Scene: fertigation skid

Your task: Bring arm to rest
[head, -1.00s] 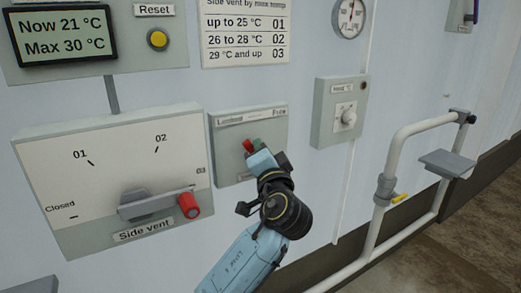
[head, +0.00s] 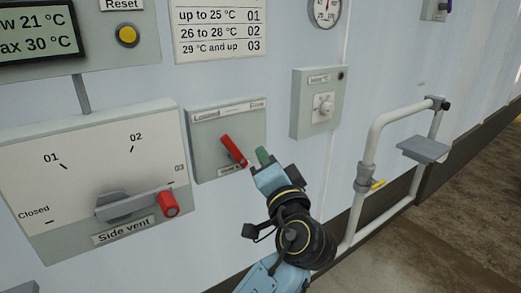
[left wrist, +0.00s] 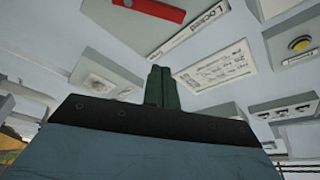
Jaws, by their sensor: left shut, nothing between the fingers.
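My left gripper (head: 263,157) is in the head view, in front of the wall just right of the red lever (head: 234,151). Its green fingers are closed together with nothing between them, and they stand apart from the lever. The closed fingers also show in the left wrist view (left wrist: 158,87). The red lever sits on a grey box (head: 205,168) with a label reading "Locked" at its upper left; it slants down to the right. In the left wrist view the red lever (left wrist: 142,12) lies beyond the fingers at the top. My right gripper is not in view.
The side vent panel (head: 70,185) is left, its red-tipped handle (head: 170,204) pointing right near 03. A dial box (head: 317,118) is on the wall to the right. A display reads 21 °C, max 30 °C.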

